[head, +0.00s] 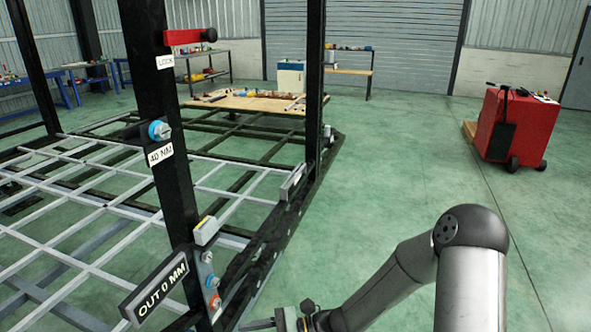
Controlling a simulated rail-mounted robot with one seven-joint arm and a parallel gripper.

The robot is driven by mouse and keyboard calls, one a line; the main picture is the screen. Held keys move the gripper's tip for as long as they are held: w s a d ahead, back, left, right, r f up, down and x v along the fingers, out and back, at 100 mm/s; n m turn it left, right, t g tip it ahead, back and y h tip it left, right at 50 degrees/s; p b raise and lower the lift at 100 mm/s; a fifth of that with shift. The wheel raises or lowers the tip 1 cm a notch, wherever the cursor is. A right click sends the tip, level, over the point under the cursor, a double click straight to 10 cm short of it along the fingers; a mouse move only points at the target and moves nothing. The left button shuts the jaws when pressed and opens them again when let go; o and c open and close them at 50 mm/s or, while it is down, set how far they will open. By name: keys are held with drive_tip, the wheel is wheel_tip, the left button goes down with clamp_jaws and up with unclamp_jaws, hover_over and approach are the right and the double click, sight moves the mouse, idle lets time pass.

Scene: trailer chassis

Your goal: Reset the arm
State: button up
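My arm (400,275) enters at the bottom right, with its elbow joint raised and its forearm sloping down to the left. My gripper (262,324) shows at the bottom edge, cut off by the frame. It is just right of the foot of the black post (160,120). Its fingers are too small and too cut off to tell whether they are open or shut, or whether they touch anything.
The post carries a red lever (188,36) beside a LOCK label, a blue knob (159,131) above a 40 NM label, and an OUT 0 MM display (158,293). The chassis grid (95,190) fills the left. A red cart (515,127) stands far right. The floor between is clear.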

drive_tip(key=s+d+r+n+t+h+p, duration=0.1)
drive_tip(key=s+d+r+n+h, duration=0.3)
drive_tip(key=d, duration=0.3)
drive_tip(key=s+d+r+n+t+h+p, duration=0.1)
drive_tip(key=s+d+r+n+h, duration=0.3)
drive_tip(key=s+d+n+h, duration=0.1)
drive_tip(key=s+d+r+n+t+h+p, duration=0.1)
drive_tip(key=s+d+r+n+h, duration=0.3)
drive_tip(key=d, duration=0.7)
drive_tip(key=r+n+h, duration=0.1)
drive_tip(key=n+h, duration=0.1)
drive_tip(key=h, duration=0.1)
drive_tip(key=shift+s+d+n+h, duration=0.2)
drive_tip(key=shift+n+h, duration=0.1)
drive_tip(key=shift+h, duration=0.1)
